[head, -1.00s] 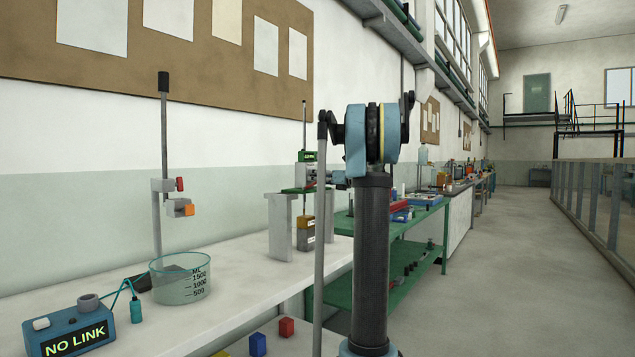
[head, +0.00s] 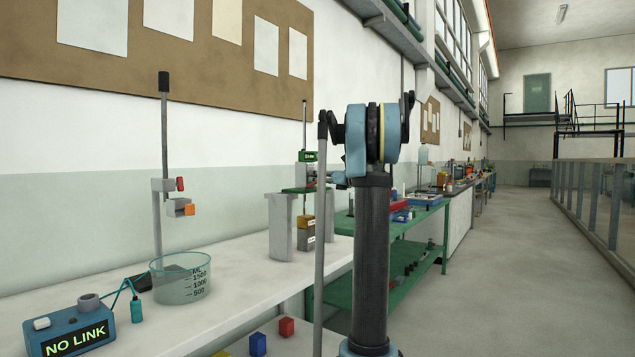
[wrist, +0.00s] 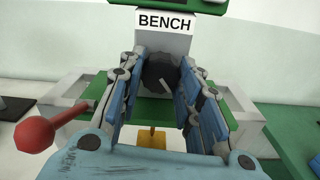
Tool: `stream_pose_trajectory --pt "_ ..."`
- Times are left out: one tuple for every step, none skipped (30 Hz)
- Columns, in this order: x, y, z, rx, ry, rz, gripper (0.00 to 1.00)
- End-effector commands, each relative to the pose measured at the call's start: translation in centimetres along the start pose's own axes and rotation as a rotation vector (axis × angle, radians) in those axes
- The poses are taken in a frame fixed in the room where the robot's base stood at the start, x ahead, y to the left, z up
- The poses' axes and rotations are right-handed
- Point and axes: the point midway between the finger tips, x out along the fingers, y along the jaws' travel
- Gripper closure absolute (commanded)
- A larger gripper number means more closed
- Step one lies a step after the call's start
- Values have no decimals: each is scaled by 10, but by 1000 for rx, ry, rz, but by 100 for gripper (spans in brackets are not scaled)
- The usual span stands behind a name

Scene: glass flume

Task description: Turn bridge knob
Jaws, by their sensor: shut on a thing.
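The bridge knob (wrist: 160,72) is dark and round, on the front of a white box (wrist: 165,22) labelled BENCH in the wrist view. My gripper (wrist: 162,78) has its blue-padded fingers on either side of the knob and is shut on it. The fingers hide the knob's sides. In the head view the green bridge plate (head: 297,190) rests across two pale posts, with a small green display (head: 307,156) above it. My arm hides the knob there.
A red ball on a lever (wrist: 34,135) sticks out at the left of the wrist view, close to my gripper. A brass weight (head: 306,222) hangs below the plate. A glass beaker (head: 180,283) and a NO LINK box (head: 70,330) stand on the white bench at left.

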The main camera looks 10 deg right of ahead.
Motion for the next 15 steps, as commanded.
stream_pose_trajectory --pt "0 -2 0 -27 0 -3 92" --pt "0 -2 0 -48 0 -3 92" --pt "0 -2 0 -77 0 -3 92" --pt "0 -2 0 -101 0 -3 92" --pt "0 -2 0 -125 0 -3 92" --pt "0 -2 0 -160 0 -4 92" --pt "0 -2 0 -188 0 -4 92" --pt "0 -2 0 -216 0 -4 92" --pt "0 -2 0 -253 0 -4 92" --pt "-1 -2 0 -282 0 -4 92" --pt "-1 -2 0 -311 0 -4 92" --pt "-1 -2 0 -349 0 -4 92" --pt "-1 -2 0 -378 0 -4 92" --pt "-1 -2 0 -406 0 -4 92" --pt "-1 -2 0 -444 0 -4 92"
